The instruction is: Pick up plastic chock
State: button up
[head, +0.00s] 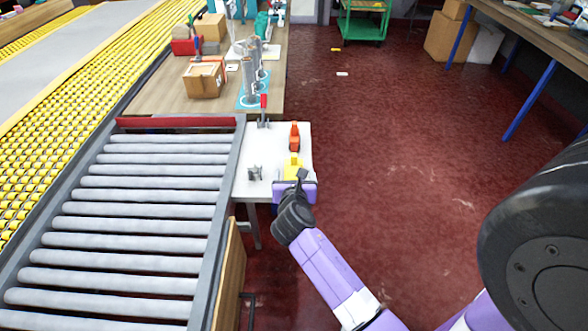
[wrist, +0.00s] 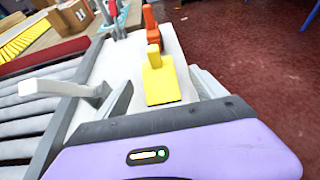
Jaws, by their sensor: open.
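A yellow piece (head: 292,168) that looks like the plastic chock lies on a small white table (head: 275,150). In the wrist view the yellow chock (wrist: 160,82) has a broad flat body and a narrower raised far end. My gripper (head: 297,187) is at the table's near edge, just in front of the chock. In the wrist view my gripper (wrist: 162,100) is open, with one grey finger on each side of the chock. I cannot tell whether either finger touches it. The purple gripper body may hide the chock's near end.
An orange piece (head: 294,137) lies just beyond the chock. A grey metal bracket (head: 255,173) and a red-topped clamp (head: 264,112) stand on the table's left side. A roller conveyor (head: 140,208) borders the left. The red floor (head: 400,150) is clear to the right.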

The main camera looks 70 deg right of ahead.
aim_at(294, 166)
jog(key=x, duration=0.6)
jog(key=shift+w+a+r, duration=0.1)
jog(key=shift+w, duration=0.1)
jog(key=c, duration=1.6)
jog(key=shift+r, duration=0.15)
jog(key=shift+c, duration=0.2)
